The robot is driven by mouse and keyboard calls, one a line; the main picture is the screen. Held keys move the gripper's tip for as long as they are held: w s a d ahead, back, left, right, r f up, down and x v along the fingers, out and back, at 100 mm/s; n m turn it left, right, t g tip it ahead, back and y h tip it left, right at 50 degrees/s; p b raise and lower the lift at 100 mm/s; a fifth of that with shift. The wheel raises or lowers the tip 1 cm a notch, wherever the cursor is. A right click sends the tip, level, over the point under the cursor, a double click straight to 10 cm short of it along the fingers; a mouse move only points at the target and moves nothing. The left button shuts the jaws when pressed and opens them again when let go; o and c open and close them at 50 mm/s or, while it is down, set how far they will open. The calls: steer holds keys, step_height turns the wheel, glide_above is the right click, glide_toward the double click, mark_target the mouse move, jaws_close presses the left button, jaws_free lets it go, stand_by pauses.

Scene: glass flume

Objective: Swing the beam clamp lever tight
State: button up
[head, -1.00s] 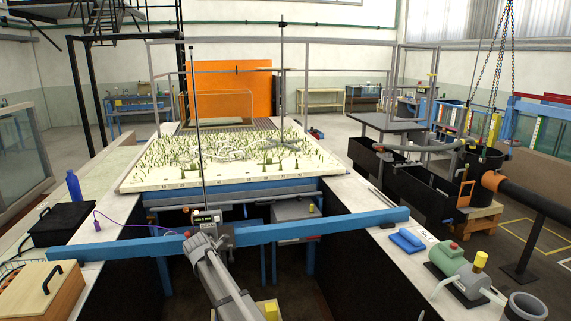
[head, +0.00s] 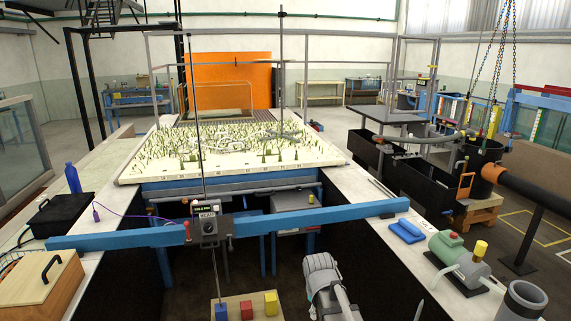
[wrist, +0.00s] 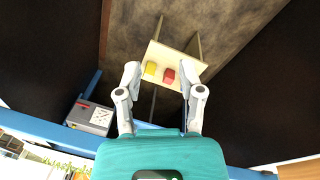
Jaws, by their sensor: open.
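The long blue beam (head: 330,216) spans the channel from wall to wall. A grey clamp carriage (head: 208,230) with a small display (head: 205,209) sits on it left of centre. A small red-tipped lever (head: 187,231) shows at the carriage's left side; how tight it is cannot be told. My arm is to the right of the carriage, on the near side of the beam, and its fingers are hidden in the head view. In the wrist view my gripper (wrist: 161,75) is open and empty, its two fingers wide apart above a board. The carriage is not clear in the wrist view.
A pale board (head: 262,297) low on the near side holds blue (head: 220,311), red (head: 247,310) and yellow (head: 271,303) blocks. A thin vertical rod rises through the carriage. A blue bottle (head: 73,179) and wooden box (head: 40,281) stand left, a green pump (head: 452,255) right.

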steer(key=s+d+m+g, duration=0.1)
steer(key=s+d+m, duration=0.6)
steer(key=s, duration=0.2)
steer(key=shift+s+f+m+y, duration=0.3)
steer(key=shift+s+f+y, duration=0.05)
steer(key=shift+y, duration=0.05)
stand_by(2.2)
